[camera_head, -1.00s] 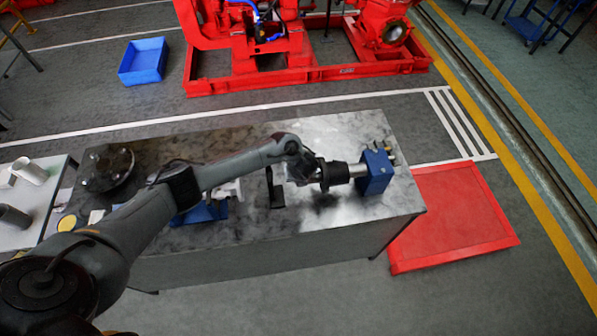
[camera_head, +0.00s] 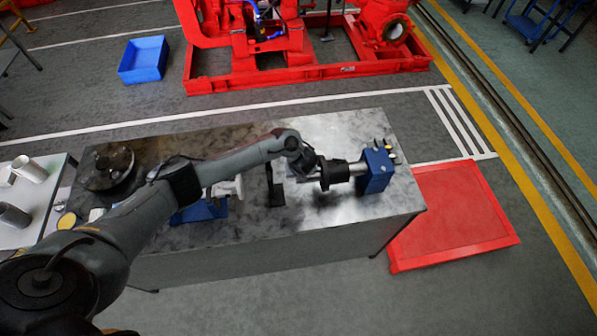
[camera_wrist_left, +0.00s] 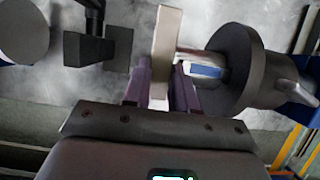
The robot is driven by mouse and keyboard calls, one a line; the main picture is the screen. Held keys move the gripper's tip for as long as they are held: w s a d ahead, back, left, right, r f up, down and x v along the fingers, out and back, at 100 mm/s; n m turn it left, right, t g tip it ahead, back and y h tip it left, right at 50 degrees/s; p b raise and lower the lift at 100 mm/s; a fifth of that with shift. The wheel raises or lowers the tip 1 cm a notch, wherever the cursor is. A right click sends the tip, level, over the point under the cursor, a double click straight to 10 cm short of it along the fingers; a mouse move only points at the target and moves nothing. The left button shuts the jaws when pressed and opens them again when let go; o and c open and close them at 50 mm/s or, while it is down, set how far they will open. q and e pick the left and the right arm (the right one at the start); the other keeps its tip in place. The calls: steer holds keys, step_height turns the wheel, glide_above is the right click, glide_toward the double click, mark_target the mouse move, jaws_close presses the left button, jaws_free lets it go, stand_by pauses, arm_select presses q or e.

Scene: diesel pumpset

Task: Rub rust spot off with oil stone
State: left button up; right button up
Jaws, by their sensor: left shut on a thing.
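My left gripper (camera_wrist_left: 161,72) is shut on a pale beige bar (camera_wrist_left: 168,32), which looks like the oil stone, held between its two fingers. In the head view the left gripper (camera_head: 308,172) is at the left end of the shaft assembly, largely hidden by its wrist. A dark round flange (camera_wrist_left: 232,65) sits on a metal shaft (camera_head: 357,170) that runs into a blue block (camera_head: 376,176). The bar stands beside the shaft's near stub (camera_wrist_left: 192,58); I cannot tell whether they touch. No rust spot can be made out.
The steel workbench (camera_head: 260,226) carries a black bracket (camera_head: 275,190), a blue stand (camera_head: 203,212) and a dark round flange part (camera_head: 110,168) at left. A red tray (camera_head: 455,220) lies on the floor at right. The bench's front right area is clear.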

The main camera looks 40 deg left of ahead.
arm_select(q)
steer(key=shift+s+d+p, duration=0.3)
steer(key=shift+s+d, duration=0.05)
steer(key=shift+d, duration=0.1)
steer(key=shift+s+d+f, duration=0.1)
steer(key=shift+s+d, duration=0.15)
steer(key=shift+d, duration=0.05)
steer(key=shift+w+a, duration=0.3)
steer(key=shift+a, duration=0.1)
steer(key=shift+w+a+b, duration=0.4)
steer(key=shift+a+b, duration=0.1)
steer(key=shift+s+d+p, duration=0.35)
steer(key=shift+d+p, duration=0.05)
steer(key=shift+p, duration=0.15)
steer(key=shift+s+d+p, duration=0.45)
steer(key=shift+d, duration=0.1)
steer(key=shift+r, duration=0.3)
